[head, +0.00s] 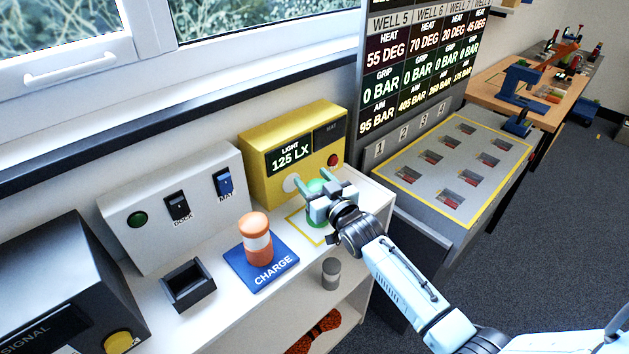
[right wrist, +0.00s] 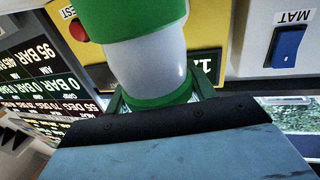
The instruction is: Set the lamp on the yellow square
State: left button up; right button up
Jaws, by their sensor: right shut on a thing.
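A green-and-white lamp (right wrist: 150,65) fills the middle of the right wrist view, with a green band at each end of its white body. My right gripper (head: 318,190) is shut on it. In the head view the lamp (head: 316,220) is mostly hidden by the gripper. It stands upright over the yellow square outline (head: 297,222) on the white bench, in front of the yellow light meter box (head: 262,160). Whether its base touches the bench I cannot tell. My left gripper is not in view.
An orange-and-white lamp (head: 257,240) stands on the blue CHARGE pad (head: 272,274), left of the gripper. A black tray (head: 188,287) and a white switch box (head: 160,222) are further left. The meter reads 125 LX.

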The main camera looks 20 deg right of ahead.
jog(key=o, duration=1.6)
jog(key=shift+c, duration=0.2)
jog(key=shift+s+r, duration=0.1)
jog(key=shift+r, duration=0.1)
jog(key=s+d+p, duration=0.1)
jog(key=s, duration=1)
jog(key=shift+s+d, duration=0.2)
jog(key=shift+s, duration=0.2)
